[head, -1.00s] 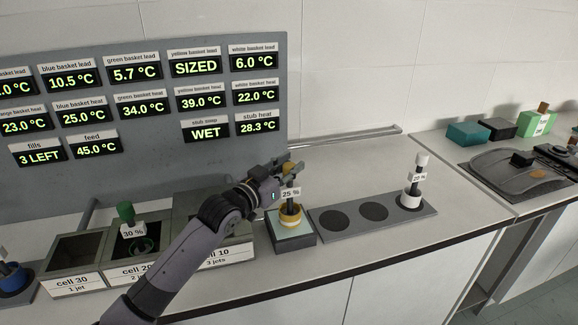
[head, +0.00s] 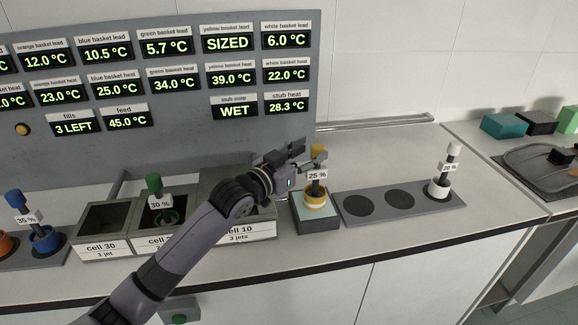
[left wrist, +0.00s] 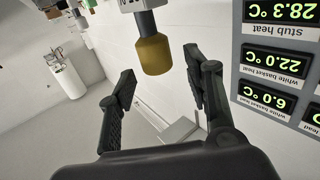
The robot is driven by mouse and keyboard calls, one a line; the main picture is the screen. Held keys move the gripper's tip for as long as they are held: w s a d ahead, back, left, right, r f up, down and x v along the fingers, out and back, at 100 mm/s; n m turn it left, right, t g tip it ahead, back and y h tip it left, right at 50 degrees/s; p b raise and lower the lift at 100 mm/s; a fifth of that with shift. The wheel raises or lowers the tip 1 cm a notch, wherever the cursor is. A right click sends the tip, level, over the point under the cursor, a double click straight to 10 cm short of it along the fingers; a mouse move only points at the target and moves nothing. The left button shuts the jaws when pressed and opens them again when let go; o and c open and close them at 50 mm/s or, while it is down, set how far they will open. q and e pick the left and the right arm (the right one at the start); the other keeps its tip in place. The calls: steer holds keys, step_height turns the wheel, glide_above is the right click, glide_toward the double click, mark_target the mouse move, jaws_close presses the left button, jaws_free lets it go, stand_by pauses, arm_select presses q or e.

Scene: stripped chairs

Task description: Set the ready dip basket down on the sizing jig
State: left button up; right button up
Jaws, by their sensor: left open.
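The yellow dip basket (head: 315,200) stands upright on the sizing jig (head: 317,224), a grey block with a pale top. Its stem carries a "25 %" tag and a yellow knob (head: 319,151). My left gripper (head: 307,156) is open beside the knob, with its fingers partly covering it in the head view. In the left wrist view the yellow knob (left wrist: 154,54) shows beyond the open left fingertips (left wrist: 160,86), with nothing between them. The panel's yellow basket lead display (head: 228,43) reads SIZED. My right gripper is not in view.
A grey rack (head: 370,222) right of the jig has two empty round places and the white basket (head: 440,188). Left are the cells, one holding the green basket (head: 167,217), and the blue basket (head: 45,239). The counter front is clear.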

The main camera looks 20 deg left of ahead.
arm_select(q)
steer(key=b+v, duration=0.1)
steer(key=v, duration=0.7)
steer(key=shift+s+b, duration=0.3)
steer(key=shift+s, duration=0.05)
steer(key=shift+a+r, duration=0.1)
stand_by(0.6)
